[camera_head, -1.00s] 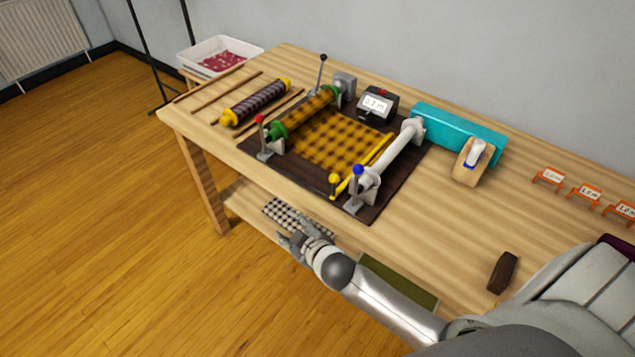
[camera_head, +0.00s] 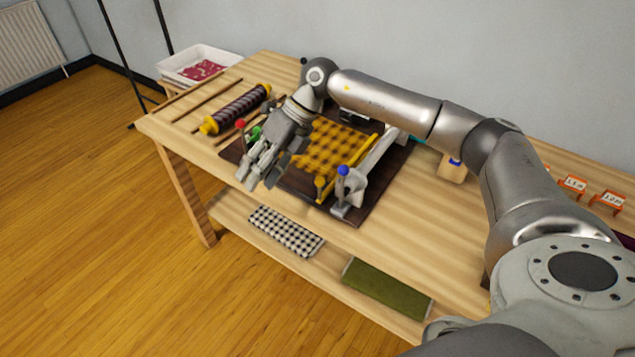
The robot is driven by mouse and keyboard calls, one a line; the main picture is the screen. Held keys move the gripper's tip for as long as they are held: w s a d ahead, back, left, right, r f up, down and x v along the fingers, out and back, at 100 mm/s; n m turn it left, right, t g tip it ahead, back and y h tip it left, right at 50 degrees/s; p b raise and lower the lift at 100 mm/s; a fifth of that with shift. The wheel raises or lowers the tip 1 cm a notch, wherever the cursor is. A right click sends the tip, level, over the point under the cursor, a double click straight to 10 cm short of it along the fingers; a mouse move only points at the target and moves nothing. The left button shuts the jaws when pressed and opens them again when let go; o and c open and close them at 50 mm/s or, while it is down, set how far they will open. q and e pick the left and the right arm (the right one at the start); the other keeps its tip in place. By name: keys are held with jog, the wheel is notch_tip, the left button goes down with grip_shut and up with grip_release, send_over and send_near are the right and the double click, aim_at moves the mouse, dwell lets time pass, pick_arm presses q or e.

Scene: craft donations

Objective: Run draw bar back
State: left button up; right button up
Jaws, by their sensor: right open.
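The yellow draw bar (camera_head: 350,166) lies across the dark board (camera_head: 378,203), at the right end of the yellow checked cloth (camera_head: 335,143). The gripper and arm hide most of the green-ended roller (camera_head: 255,132), the display box and the far side of the board. My left gripper is out of view.
A blue-knobbed lever (camera_head: 343,171) and the white roller (camera_head: 378,158) stand close right of the bar. A red-knobbed lever (camera_head: 240,125) is left of my gripper. A wound roll (camera_head: 236,108) lies farther left. The table's right front part is clear.

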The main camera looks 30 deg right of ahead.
aim_at(320, 180)
jog(key=s+d+r+g+h, duration=0.15)
jog(key=d+h, duration=0.45)
jog(key=d, duration=0.9)
jog(key=shift+m+t, duration=0.25)
jog(key=shift+m, duration=0.05)
jog(key=f, duration=0.3)
jog(key=a+f, duration=0.1)
jog(key=f, duration=0.2)
jog(key=f+p, duration=0.1)
jog(key=f, duration=0.2)
jog(key=shift+s+a+f, duration=0.25)
jog(key=shift+s+a, duration=0.15)
grip_shut()
